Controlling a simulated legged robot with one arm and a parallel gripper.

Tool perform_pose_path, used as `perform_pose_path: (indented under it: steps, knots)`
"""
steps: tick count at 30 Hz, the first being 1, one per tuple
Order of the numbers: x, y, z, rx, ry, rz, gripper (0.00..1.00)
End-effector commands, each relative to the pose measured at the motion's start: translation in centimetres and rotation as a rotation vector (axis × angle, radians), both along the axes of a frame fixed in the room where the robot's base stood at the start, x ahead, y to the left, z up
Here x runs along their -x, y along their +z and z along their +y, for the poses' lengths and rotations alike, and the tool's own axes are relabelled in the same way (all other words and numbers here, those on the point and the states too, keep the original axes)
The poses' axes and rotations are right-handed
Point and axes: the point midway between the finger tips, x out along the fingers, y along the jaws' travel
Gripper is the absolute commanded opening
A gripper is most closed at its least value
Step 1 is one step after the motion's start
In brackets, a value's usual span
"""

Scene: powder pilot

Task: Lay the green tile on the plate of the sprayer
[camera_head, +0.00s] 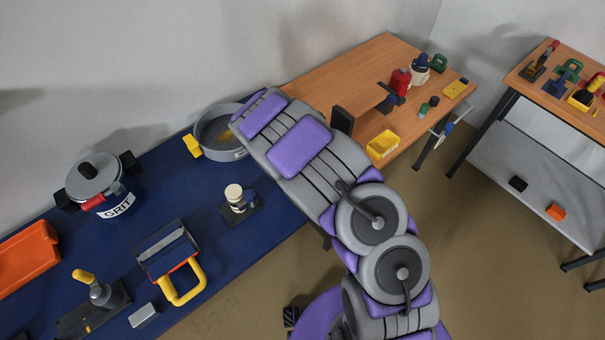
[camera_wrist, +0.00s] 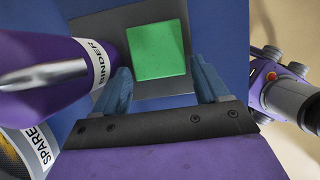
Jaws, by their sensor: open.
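The green tile (camera_wrist: 157,50) shows in the wrist view, square and flat over a dark grey plate (camera_wrist: 90,25). My gripper (camera_wrist: 159,72) is open, one blue finger on each side of the tile's near part. I see no clear contact between fingers and tile. A purple vessel (camera_wrist: 75,70) with a metal spout and a partly hidden label ending in "INDER" stands at the left, close to the plate. I cannot tell whether it is the sprayer. In the head view my arm hides the gripper and the tile.
A vessel labelled "SPARE" (camera_wrist: 35,150) is at the lower left of the wrist view. In the head view the blue table (camera_head: 150,190) holds a round grey pan (camera_head: 222,150), a GRIT pot (camera_head: 95,185) and an orange bin (camera_head: 25,258). A yellow bin (camera_head: 382,146) is on the wooden table.

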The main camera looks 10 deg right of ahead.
Motion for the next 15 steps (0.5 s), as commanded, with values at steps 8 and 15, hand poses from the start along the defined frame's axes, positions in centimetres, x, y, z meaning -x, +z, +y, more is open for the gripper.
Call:
perform_pose_path:
  steps: [8, 15]
  knots:
    - [1.0, 5.1, 1.9, -0.004, 0.002, -0.006, 0.74]
    - [1.9, 9.0, 3.1, -0.001, 0.000, -0.003, 0.74]
